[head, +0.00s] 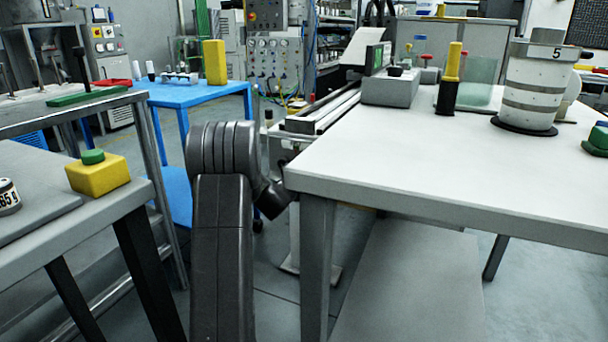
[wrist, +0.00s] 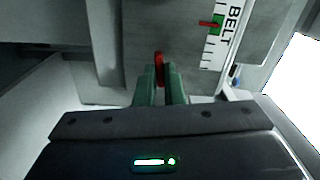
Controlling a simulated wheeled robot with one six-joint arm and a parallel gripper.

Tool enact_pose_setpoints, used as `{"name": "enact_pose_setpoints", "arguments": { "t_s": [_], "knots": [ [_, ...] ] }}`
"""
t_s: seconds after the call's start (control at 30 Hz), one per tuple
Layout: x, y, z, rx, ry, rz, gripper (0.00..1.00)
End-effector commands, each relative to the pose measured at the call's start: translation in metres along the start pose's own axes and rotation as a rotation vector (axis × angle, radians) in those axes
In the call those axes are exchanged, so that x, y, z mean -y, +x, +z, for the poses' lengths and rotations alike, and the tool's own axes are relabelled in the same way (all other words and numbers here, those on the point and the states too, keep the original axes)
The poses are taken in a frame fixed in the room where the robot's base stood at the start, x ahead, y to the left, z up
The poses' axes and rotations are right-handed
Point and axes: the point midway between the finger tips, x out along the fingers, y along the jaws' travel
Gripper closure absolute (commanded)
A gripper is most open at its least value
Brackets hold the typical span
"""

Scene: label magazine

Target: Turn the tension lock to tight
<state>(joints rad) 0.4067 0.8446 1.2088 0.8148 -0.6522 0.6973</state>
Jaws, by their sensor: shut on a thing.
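In the wrist view a grey panel carries a small upright red handle (wrist: 159,58), which looks like the tension lock. My gripper (wrist: 160,76) has green fingers, one on each side of the handle, and is shut on it. Beside it, to the right, is a white scale marked BELT (wrist: 224,38). It has a green band and a red pointer (wrist: 208,24) that lies at the green band. I cannot read any loose or tight marking. In the head view my gripper is hidden beyond my dark arm and the white table.
A white table (head: 440,165) fills the right of the head view, holding a round container marked 5 (head: 530,85) and a yellow-topped black post (head: 449,85). A grey bench with a yellow block (head: 98,175) stands at left. A blue table (head: 190,95) is behind.

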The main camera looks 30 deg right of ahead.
Motion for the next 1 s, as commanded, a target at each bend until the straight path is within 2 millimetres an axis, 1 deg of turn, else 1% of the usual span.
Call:
{"name": "enact_pose_setpoints", "arguments": {
  "t_s": [0.2,0.6,0.63,0.73,1.0],
  "knots": [
    [-0.0005,0.0001,-0.0002,0.000,0.038,0.001,1.00],
    [-0.0005,0.0000,-0.0002,0.000,0.043,0.001,1.00],
    [-0.0005,0.0000,-0.0002,0.000,0.043,0.001,0.90],
    [-0.0005,0.0000,-0.0002,0.000,0.043,0.001,0.70],
    [-0.0002,-0.0003,0.0000,0.000,0.042,0.000,0.70]
  ]
}}
